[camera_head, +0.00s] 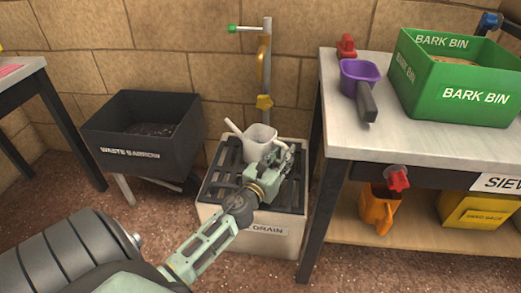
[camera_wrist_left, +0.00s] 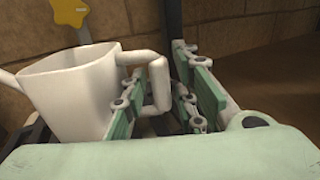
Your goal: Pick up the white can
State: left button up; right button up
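The white can (camera_head: 259,140), with a spout at its left and a handle at its right, stands upright on the dark slatted top of the drain (camera_head: 252,222). My left gripper (camera_head: 283,160) is at the can's right side. In the left wrist view the can (camera_wrist_left: 72,95) fills the left part. Its squared handle (camera_wrist_left: 158,88) shows between the two green-padded fingers of my left gripper (camera_wrist_left: 165,100). The fingers are apart, with a gap beside the handle. Whether a finger touches the can is unclear. My right gripper is out of view.
A tap post (camera_head: 265,70) rises behind the drain. A dark waste barrow (camera_head: 140,150) stands left of it. At right, a bench (camera_head: 400,140) holds a green bark bin (camera_head: 455,85) and a purple scoop (camera_head: 361,75). An orange container (camera_head: 378,212) sits on the lower shelf.

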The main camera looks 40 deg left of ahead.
pick_arm(q)
jog(key=shift+w+a, duration=0.2)
jog(key=shift+w, duration=0.9)
grip_shut()
